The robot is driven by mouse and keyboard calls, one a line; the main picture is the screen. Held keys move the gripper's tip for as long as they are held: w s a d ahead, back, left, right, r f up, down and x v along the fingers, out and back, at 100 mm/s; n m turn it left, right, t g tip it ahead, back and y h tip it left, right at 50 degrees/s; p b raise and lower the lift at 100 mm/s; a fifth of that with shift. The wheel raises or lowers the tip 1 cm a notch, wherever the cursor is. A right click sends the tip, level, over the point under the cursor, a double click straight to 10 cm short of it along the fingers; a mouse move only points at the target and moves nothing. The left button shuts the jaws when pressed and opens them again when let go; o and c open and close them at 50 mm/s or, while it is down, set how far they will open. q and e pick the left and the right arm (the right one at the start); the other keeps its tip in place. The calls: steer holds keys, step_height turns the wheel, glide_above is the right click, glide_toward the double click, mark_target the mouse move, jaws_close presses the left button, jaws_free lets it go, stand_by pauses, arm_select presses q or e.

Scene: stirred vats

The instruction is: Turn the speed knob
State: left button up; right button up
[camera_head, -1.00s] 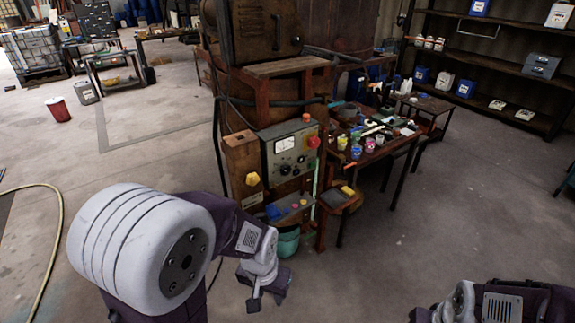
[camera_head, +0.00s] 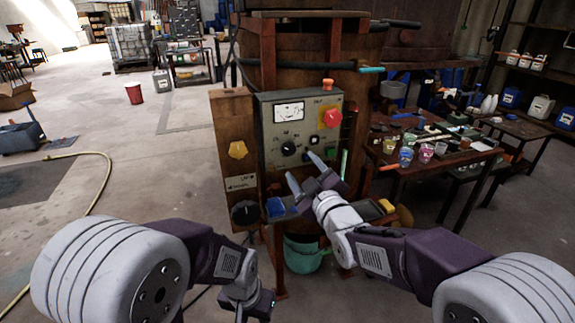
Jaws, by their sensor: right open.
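The grey control panel (camera_head: 270,152) on the wooden cabinet faces me upright. A round black knob (camera_head: 288,148) sits on it below a white meter, with small marks around it; I take it as the speed knob. My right gripper (camera_head: 303,170) is open and empty, its two fingers pointing up at the panel's lower part, just below and right of the knob. I cannot tell the gap in depth; no contact shows. My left gripper (camera_head: 252,302) hangs low at the bottom, partly hidden by my arm; its jaws are not clear.
A red button (camera_head: 332,118) is at the panel's right. A yellow knob (camera_head: 237,150) and a larger black knob (camera_head: 244,213) are on the wooden box at left. A teal bucket (camera_head: 305,256) stands below. A cluttered table (camera_head: 432,168) is at right; open floor lies left.

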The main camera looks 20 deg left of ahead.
mark_target(290, 151)
steer(key=p+x, duration=0.1)
steer(key=x, duration=0.6)
steer(key=shift+w+a+r+p, duration=0.1)
steer(key=shift+a+r+p, duration=0.1)
steer(key=shift+p, duration=0.1)
steer(key=shift+w+a, duration=0.4)
arm_select(q)
steer(key=shift+s+a+r, duration=0.1)
steer(key=shift+s+r, duration=0.1)
steer(key=shift+r, duration=0.7)
arm_select(e)
steer(key=shift+w, duration=0.15)
jaws_close()
